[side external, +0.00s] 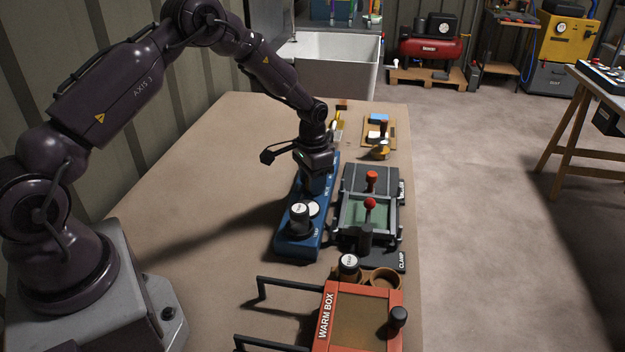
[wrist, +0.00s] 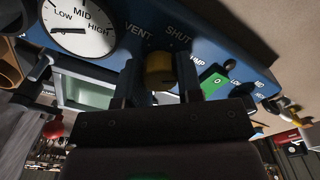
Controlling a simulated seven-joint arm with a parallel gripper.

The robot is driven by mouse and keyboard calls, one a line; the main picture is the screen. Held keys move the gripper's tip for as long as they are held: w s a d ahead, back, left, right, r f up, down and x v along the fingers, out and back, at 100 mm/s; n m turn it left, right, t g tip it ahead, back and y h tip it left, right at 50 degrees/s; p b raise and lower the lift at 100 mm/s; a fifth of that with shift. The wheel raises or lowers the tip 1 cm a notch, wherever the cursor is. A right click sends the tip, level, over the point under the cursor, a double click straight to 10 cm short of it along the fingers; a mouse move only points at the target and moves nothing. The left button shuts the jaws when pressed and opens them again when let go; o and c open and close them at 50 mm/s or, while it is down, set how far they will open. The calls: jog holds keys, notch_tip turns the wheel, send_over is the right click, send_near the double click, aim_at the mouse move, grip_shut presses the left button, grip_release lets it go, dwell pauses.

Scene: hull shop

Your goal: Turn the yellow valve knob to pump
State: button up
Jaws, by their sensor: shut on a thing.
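The yellow valve knob (wrist: 160,70) sits on the blue panel (wrist: 110,50), between the two fingers of my gripper (wrist: 160,80) in the wrist view. The fingers are shut on its sides. The words VENT and SHUT and the end of a label reading MP are printed around the knob. I cannot tell which word the knob points to. In the side view my gripper (side external: 317,182) reaches down onto the far part of the blue panel (side external: 289,246), and the knob is hidden there.
A gauge (wrist: 78,25) with its needle near LOW and a green switch (wrist: 213,80) flank the knob. Right of the panel stands a grey clamp frame (side external: 353,236) with red-knobbed levers. A red warm box (side external: 395,318) is in front. The table's left is clear.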

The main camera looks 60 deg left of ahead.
jog(key=shift+m, duration=0.5)
jog(key=o, duration=0.9)
notch_tip(320, 180, up, 13)
jog(key=shift+r, duration=0.1)
